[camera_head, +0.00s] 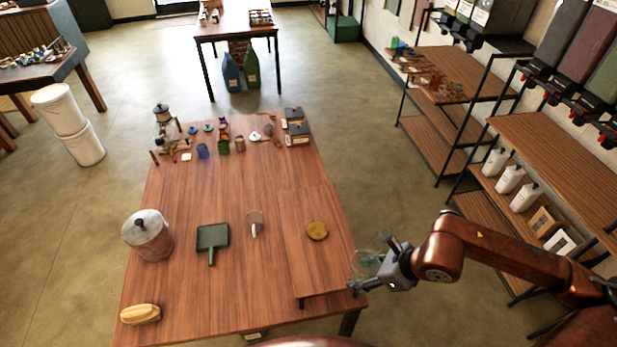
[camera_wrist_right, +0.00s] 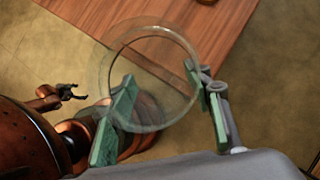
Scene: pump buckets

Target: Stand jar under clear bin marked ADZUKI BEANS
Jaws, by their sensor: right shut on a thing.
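My right gripper (camera_head: 372,275) is shut on a clear glass jar (camera_head: 364,262), held in the air just off the table's right edge. In the right wrist view the jar's round rim (camera_wrist_right: 150,32) shows between the green-padded fingers of the right gripper (camera_wrist_right: 168,110). A red-brown filled bin (camera_head: 588,42) hangs at the far upper right, between a dark grey bin (camera_head: 562,38) and a green one (camera_head: 608,82); no label reading ADZUKI BEANS can be made out. My left gripper (camera_wrist_right: 68,93) shows small in the right wrist view, its prongs apart and empty.
A wooden shelf (camera_head: 560,150) runs below the bins. Open floor (camera_head: 400,190) lies between table and shelves.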

